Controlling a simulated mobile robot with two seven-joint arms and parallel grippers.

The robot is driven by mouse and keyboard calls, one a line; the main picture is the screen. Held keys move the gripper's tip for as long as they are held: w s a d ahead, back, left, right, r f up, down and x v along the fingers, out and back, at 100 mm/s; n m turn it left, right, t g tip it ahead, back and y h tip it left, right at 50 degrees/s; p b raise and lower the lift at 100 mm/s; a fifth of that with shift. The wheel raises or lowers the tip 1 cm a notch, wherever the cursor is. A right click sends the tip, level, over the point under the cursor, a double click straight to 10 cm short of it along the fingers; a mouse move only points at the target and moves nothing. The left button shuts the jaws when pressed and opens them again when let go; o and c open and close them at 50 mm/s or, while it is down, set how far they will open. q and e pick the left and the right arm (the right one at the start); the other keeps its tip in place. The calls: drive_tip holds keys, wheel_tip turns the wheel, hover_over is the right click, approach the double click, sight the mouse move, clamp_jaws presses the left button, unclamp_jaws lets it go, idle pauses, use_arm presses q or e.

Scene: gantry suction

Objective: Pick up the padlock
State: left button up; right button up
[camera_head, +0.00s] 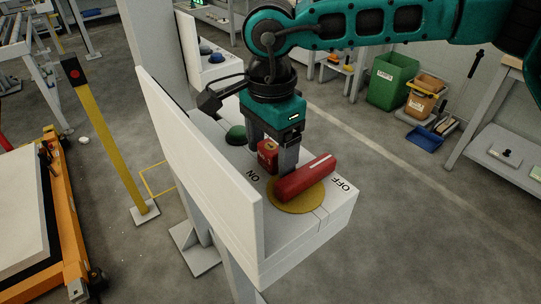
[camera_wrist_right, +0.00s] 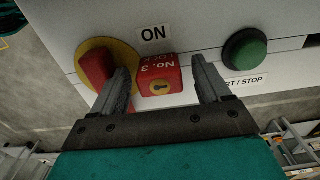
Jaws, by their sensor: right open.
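The padlock (camera_head: 267,157) is a small red block on the white control panel. In the right wrist view the padlock (camera_wrist_right: 158,72) shows "No. 3" and a brass keyhole. My right gripper (camera_head: 270,148) points down at the panel. In its wrist view the open fingers (camera_wrist_right: 164,78) stand on either side of the padlock, with a visible gap on the right; I cannot tell whether the left finger touches it. The padlock's shackle is not visible. My left gripper is not in view.
A red switch handle (camera_head: 307,178) on a yellow disc (camera_head: 297,206) lies close beside the right gripper. A green button (camera_head: 236,135) is on the other side. A tall white plate (camera_head: 195,150) edges the panel. Green (camera_head: 393,78) and orange bins stand farther back.

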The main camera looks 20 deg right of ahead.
drive_tip(key=shift+f, duration=0.15)
drive_tip(key=c, duration=1)
drive_tip(key=shift+c, duration=0.6)
